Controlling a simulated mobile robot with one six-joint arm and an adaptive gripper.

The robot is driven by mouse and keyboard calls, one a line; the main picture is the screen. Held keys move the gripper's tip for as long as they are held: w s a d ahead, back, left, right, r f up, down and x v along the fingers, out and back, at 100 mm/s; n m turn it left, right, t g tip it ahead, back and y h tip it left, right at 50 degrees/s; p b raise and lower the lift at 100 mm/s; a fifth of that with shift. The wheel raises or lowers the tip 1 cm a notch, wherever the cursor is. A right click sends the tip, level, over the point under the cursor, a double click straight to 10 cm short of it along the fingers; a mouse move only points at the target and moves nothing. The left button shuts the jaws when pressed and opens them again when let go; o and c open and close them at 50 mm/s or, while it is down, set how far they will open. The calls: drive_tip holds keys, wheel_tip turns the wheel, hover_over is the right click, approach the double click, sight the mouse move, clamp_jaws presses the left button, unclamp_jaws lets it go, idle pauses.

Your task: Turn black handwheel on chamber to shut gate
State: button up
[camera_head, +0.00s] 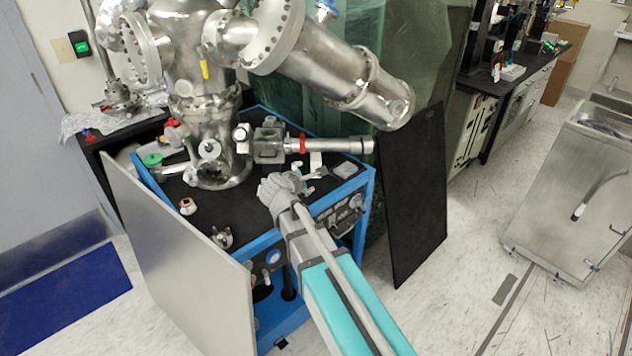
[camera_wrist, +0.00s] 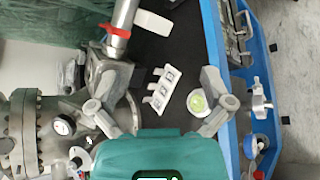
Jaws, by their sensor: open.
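The chamber (camera_head: 210,115) is a silver metal vessel with bolted flanges, standing on a black-topped blue cart. A valve block (camera_head: 269,142) with a silver tube (camera_head: 338,145) and red ring projects to its right; they also show in the wrist view as a block (camera_wrist: 108,82) and tube (camera_wrist: 122,22). I cannot clearly make out a black handwheel in either view. My gripper (camera_wrist: 155,93) is open, its two fingers spread and apparently empty. In the head view my gripper (camera_head: 280,187) is near the cart's front edge, below the tube.
A small white panel (camera_wrist: 160,88) and a round white-green part (camera_wrist: 197,103) show between the fingers. The blue cart frame (camera_head: 358,185) and knobs (camera_wrist: 259,103) lie to the right.

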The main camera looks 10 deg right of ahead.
drive_tip(key=shift+s+d+f+m+g, duration=0.3)
drive_tip(key=shift+s+d+m, duration=0.25)
drive_tip(key=shift+d+m, duration=0.2)
drive_tip(key=shift+s+d+f+m+g, duration=0.25)
drive_tip(key=shift+s+d+m, duration=0.25)
drive_tip(key=shift+d+m, duration=0.25)
drive_tip(key=s+d+f+m+g+y+p, duration=0.2)
drive_tip(key=s+m+g, duration=0.3)
drive_tip(key=s+m, duration=0.3)
drive_tip(key=s+d+f+m+g+y+p, duration=0.2)
drive_tip(key=s+m, duration=0.6)
drive_tip(key=s, duration=0.4)
drive_tip(key=d+g+y, duration=0.1)
drive_tip(key=g+y, duration=0.1)
drive_tip(key=g, duration=0.1)
drive_tip(key=shift+d+f+p, duration=0.2)
drive_tip(key=shift+p, duration=0.15)
